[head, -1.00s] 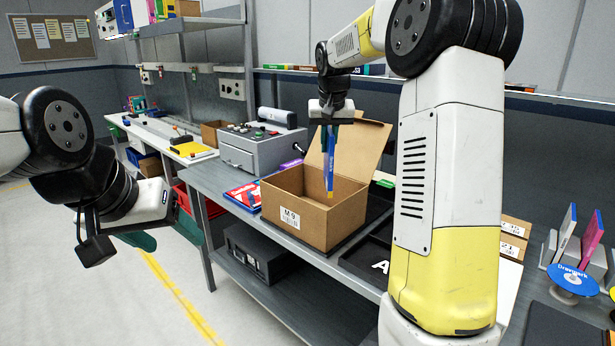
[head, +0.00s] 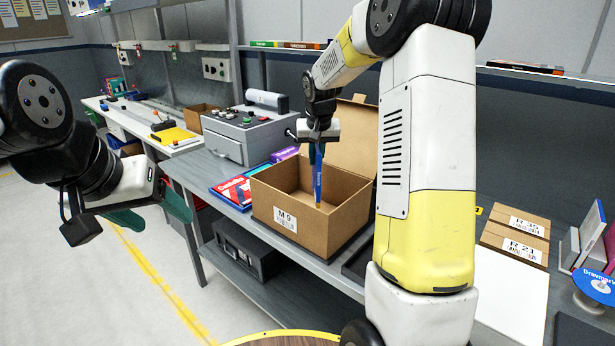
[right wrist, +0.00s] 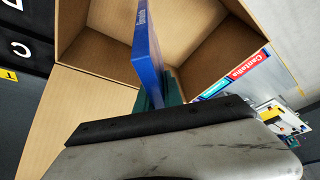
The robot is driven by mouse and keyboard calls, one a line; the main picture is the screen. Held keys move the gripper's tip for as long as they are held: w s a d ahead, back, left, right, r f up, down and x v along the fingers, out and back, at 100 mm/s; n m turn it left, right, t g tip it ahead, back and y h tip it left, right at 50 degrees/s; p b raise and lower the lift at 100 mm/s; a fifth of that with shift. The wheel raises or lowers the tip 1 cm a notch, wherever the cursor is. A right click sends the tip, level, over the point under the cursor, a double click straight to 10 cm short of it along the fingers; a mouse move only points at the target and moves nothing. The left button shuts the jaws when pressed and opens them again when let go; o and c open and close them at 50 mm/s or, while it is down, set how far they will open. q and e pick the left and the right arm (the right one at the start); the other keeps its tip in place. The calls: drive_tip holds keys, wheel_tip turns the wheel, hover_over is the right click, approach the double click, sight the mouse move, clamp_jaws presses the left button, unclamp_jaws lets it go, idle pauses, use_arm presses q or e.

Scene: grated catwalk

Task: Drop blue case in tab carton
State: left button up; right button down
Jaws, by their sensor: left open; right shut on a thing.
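The blue case (head: 319,178) is a thin upright slab hanging from my right gripper (head: 319,144). It is over the open carton marked M 9 (head: 318,237), and its lower end is inside the opening. In the right wrist view the blue case (right wrist: 150,48) stands between the green fingers (right wrist: 158,92), with the carton's inner floor (right wrist: 112,42) behind it. Whether it touches the floor cannot be told. The carton's flap (head: 350,150) stands up at the back. My left gripper (head: 155,212) is open and empty at the left, away from the bench.
Flat cartons R 35 (head: 520,222) and R 21 (head: 515,246) lie at the right. A black device (head: 245,250) sits on the lower shelf.

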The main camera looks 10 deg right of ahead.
sight(317, 146)
drive_tip(key=shift+f, duration=0.6)
drive_tip(key=c, duration=1.4)
unclamp_jaws()
drive_tip(key=shift+r, duration=0.1)
drive_tip(key=v, duration=0.7)
drive_tip(key=shift+s+r, duration=0.2)
drive_tip(key=shift+r, duration=0.1)
